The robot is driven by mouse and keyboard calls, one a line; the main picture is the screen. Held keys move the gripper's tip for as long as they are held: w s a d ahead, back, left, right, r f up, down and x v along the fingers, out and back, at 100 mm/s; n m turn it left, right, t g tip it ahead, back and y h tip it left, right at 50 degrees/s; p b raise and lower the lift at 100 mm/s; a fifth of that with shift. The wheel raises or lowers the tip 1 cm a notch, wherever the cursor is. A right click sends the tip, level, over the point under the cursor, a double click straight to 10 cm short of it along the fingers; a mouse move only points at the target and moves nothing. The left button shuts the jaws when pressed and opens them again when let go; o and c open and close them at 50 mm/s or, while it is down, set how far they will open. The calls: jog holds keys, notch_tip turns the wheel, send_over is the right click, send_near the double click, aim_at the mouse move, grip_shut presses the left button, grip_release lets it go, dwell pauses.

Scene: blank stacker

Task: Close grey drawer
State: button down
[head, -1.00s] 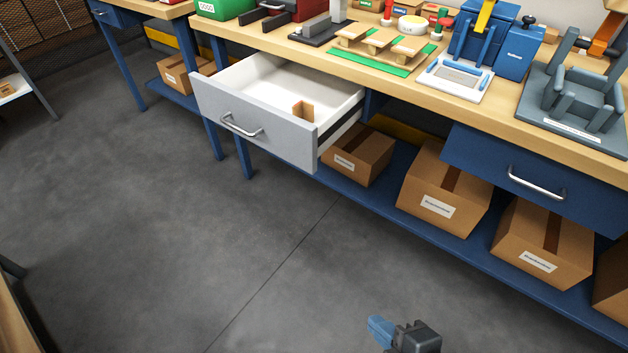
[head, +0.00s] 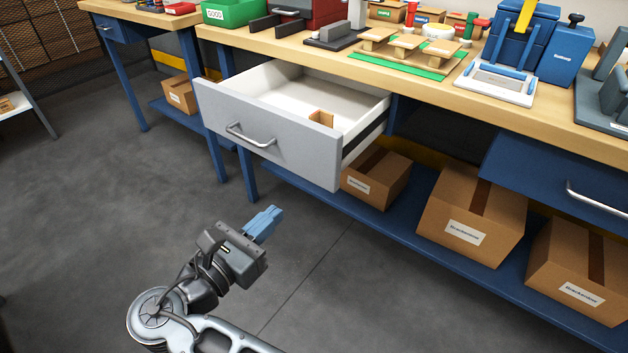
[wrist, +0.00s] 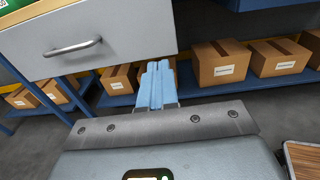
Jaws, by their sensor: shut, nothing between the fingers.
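The grey drawer (head: 270,138) stands pulled out from under the workbench, with its white inside showing. A small brown block (head: 321,118) lies in it near the front right. A silver bar handle (head: 250,135) is on its front. My gripper (head: 264,222) is in front of the drawer and lower in the picture, apart from it, with its blue fingers together and empty. In the wrist view, the fingers (wrist: 157,84) point toward the area under the right part of the drawer front (wrist: 105,35), and the handle (wrist: 72,48) is to their left.
Cardboard boxes (head: 471,216) stand on the blue lower shelf. A shut blue drawer (head: 540,175) is at the right. The wooden benchtop (head: 420,85) holds a green bin (head: 232,12) and several fixtures. The grey floor (head: 90,230) at left is clear.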

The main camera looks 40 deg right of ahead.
jog(key=b, duration=0.2)
send_near(323, 165)
jog(key=x, duration=0.7)
jog(key=shift+s+r, duration=0.1)
